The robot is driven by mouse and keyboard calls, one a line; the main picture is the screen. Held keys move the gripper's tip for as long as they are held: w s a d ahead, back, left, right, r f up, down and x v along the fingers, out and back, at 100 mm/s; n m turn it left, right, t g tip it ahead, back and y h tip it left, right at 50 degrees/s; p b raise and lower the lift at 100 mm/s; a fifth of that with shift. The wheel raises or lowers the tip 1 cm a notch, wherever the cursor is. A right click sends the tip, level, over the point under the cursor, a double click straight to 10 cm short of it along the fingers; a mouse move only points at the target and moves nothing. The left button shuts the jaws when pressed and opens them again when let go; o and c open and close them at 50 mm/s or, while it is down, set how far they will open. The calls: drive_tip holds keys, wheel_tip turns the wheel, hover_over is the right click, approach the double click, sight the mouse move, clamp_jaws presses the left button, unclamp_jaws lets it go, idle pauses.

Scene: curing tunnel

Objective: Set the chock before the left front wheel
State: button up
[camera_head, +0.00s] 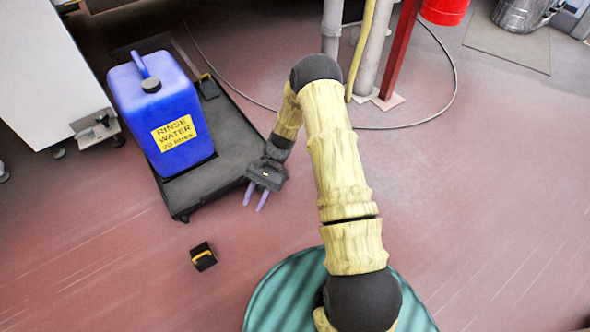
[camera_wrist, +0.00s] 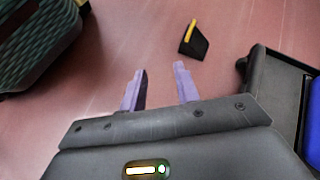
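The chock (camera_head: 203,257), a small black wedge with a yellow handle or edge, lies on the floor in front of the dolly. It also shows in the wrist view (camera_wrist: 196,45), beyond my fingertips. The low dark dolly (camera_head: 228,146) carries the blue rinse water canister (camera_head: 160,110). A small dark wheel (camera_head: 183,217) shows partly under its near left corner; the deck hides most of it. My gripper (camera_head: 255,198) is beside the dolly's near right corner, right of and apart from the chock. Its two purple fingers are spread, with nothing between them (camera_wrist: 161,72).
A black block with a yellow edge (camera_head: 208,87) is at the dolly's far right corner. A white cabinet (camera_head: 45,75) stands at the left. Posts (camera_head: 375,50) and a floor cable (camera_head: 440,110) are beyond my arm. The near left floor is clear.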

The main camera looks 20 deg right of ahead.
drive_tip(key=s+d+r+n+t+h, duration=0.2)
drive_tip(key=s+d+r+t, duration=0.1)
drive_tip(key=r, duration=0.5)
drive_tip(key=s+d+r+n+t+h, duration=0.2)
drive_tip(key=s+r+n+t+h, duration=0.1)
drive_tip(key=r, duration=0.5)
drive_tip(key=s+d+r+n+t+h, duration=0.2)
drive_tip(key=s+r, duration=0.3)
drive_tip(key=r, duration=0.3)
drive_tip(key=shift+d+r+n+t+h, duration=0.4)
drive_tip(key=shift+d+n+h, duration=0.15)
drive_tip(key=shift+d, duration=0.3)
drive_tip(key=shift+s+r, duration=0.1)
drive_tip(key=w+r+p+v, duration=0.1)
drive_tip(key=w+p+v, duration=0.3)
drive_tip(key=p+v, duration=1.4)
drive_tip(key=w+r+p+v, duration=0.1)
drive_tip(key=w+p+v, duration=0.3)
drive_tip(key=p+v, duration=1.5)
drive_tip(key=w+r+p+v, duration=0.1)
drive_tip(key=w+p+v, duration=0.3)
drive_tip(key=p+v, duration=1.4)
drive_tip(key=shift+w+a+r+p, duration=0.2)
drive_tip(key=shift+a+p, duration=0.05)
drive_tip(key=shift+p, duration=0.85)
